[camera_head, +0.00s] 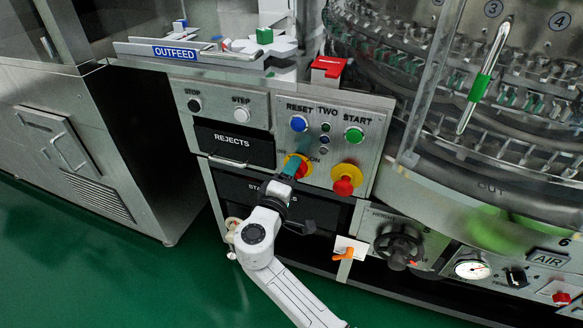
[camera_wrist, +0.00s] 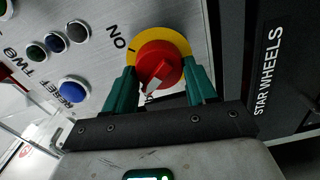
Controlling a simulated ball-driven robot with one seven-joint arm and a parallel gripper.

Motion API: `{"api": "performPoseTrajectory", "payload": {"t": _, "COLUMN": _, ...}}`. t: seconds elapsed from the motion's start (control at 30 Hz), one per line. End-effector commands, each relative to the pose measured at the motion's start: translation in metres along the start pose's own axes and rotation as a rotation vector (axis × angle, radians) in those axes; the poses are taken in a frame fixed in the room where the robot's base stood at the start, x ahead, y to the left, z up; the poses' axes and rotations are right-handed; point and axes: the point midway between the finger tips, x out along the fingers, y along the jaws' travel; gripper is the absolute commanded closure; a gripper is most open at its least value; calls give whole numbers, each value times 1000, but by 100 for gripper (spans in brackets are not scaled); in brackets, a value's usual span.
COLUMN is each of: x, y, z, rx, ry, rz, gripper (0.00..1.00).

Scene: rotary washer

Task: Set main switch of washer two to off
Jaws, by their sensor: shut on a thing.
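The main switch of washer two (camera_head: 303,168) is a red rotary knob on a yellow plate, below the TWO label on the steel panel. In the wrist view the red knob (camera_wrist: 160,62) sits between the green fingers of my gripper (camera_wrist: 162,82), which are shut on it from both sides. The knob's raised bar has a white tip pointing down-left, away from the ON mark (camera_wrist: 118,44). In the head view my gripper (camera_head: 292,165) covers the left part of the switch, and the OFF label cannot be read.
A red and yellow emergency stop (camera_head: 344,184) juts out just right of the switch. Blue RESET (camera_head: 299,124) and green START (camera_head: 354,135) buttons sit above. The REJECTS drawer (camera_head: 234,142) is to the left. An orange-handled valve (camera_head: 345,254) and a black handwheel (camera_head: 398,246) stand lower right.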

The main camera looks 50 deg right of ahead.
Motion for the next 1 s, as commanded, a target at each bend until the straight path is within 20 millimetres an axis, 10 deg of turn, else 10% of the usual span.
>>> {"api": "performPoseTrajectory", "payload": {"t": 0.87, "x": -1, "y": -2, "z": -1, "rx": -167, "ry": 5, "rz": -1, "gripper": 74}}
{"api": "performPoseTrajectory", "payload": {"t": 0.9, "x": -1, "y": -2, "z": -1, "rx": -167, "ry": 5, "rz": -1, "gripper": 43}}
{"api": "performPoseTrajectory", "payload": {"t": 1.0, "x": -1, "y": -2, "z": -1, "rx": -166, "ry": 4, "rz": -1, "gripper": 33}}
